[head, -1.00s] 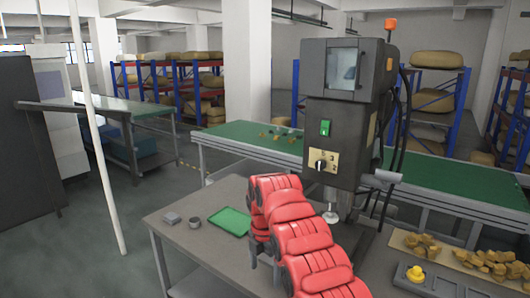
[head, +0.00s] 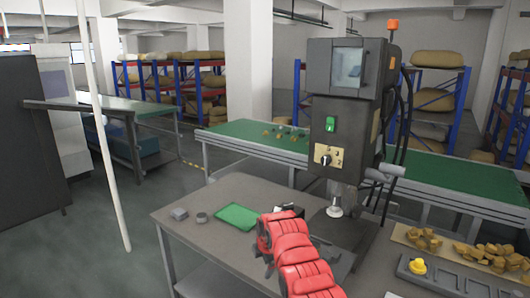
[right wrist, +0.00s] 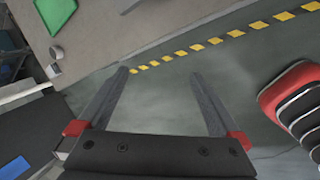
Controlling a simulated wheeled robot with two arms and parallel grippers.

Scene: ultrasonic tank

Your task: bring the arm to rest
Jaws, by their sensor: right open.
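My right arm with its red covers (head: 296,262) comes in from the bottom of the head view, in front of the grey table. The right gripper (head: 268,268) is small there, low at the arm's left end, and partly hidden by the covers. In the right wrist view the right gripper (right wrist: 163,78) is open. Its two fingers are spread apart with nothing between them, over grey floor. My left gripper is not in view.
A dark machine (head: 340,130) stands behind the arm. Brown pieces (head: 497,257) and a yellow button (head: 417,266) are at right. The wrist view shows yellow floor dashes (right wrist: 213,41).

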